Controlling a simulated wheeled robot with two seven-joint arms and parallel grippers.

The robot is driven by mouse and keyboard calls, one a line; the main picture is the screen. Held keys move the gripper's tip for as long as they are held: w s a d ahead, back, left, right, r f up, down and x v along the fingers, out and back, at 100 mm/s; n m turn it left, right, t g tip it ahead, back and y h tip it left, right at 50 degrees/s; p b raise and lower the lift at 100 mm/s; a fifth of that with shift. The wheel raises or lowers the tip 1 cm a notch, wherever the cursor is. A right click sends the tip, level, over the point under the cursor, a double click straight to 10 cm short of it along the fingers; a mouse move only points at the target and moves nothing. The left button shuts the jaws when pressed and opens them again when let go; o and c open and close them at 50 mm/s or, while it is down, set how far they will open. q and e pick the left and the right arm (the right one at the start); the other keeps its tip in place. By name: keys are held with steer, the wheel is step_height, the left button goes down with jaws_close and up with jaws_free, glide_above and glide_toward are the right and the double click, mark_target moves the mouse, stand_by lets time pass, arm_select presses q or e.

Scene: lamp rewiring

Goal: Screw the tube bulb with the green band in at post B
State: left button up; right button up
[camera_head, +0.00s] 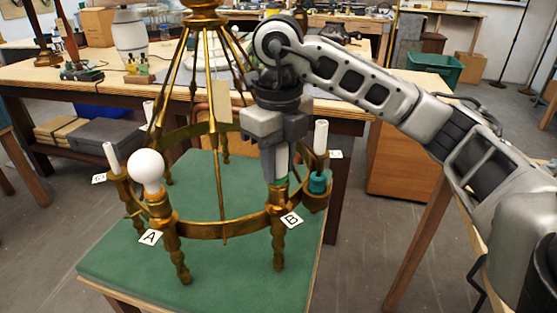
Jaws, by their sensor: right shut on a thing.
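My right gripper (270,150) points down over post B (278,235) of the brass chandelier frame. It is shut on a white tube bulb (282,160), held upright between the fingers, which hide part of it. A green band (281,181) shows at its lower end, right at the top of post B. I cannot tell how far the base sits in the socket. The label B (291,220) hangs at the post. My left gripper is not in view.
The chandelier's brass ring (200,229) stands on a green mat (120,267). Post A, with its label (150,237), carries a round white bulb (147,167). Right of post B is another white tube (321,137) above a teal piece (317,183). Slanting brass rods rise left of my gripper.

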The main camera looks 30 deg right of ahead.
steer(key=m+p, duration=0.1)
steer(key=m, duration=0.3)
steer(key=shift+r+m, duration=0.1)
steer(key=shift+m, duration=0.3)
steer(key=m, duration=0.3)
steer(key=shift+p, duration=0.3)
steer(key=m+p, duration=0.1)
steer(key=m, duration=0.2)
steer(key=m+p, duration=0.1)
steer(key=m, duration=0.2)
steer(key=shift+m, duration=1)
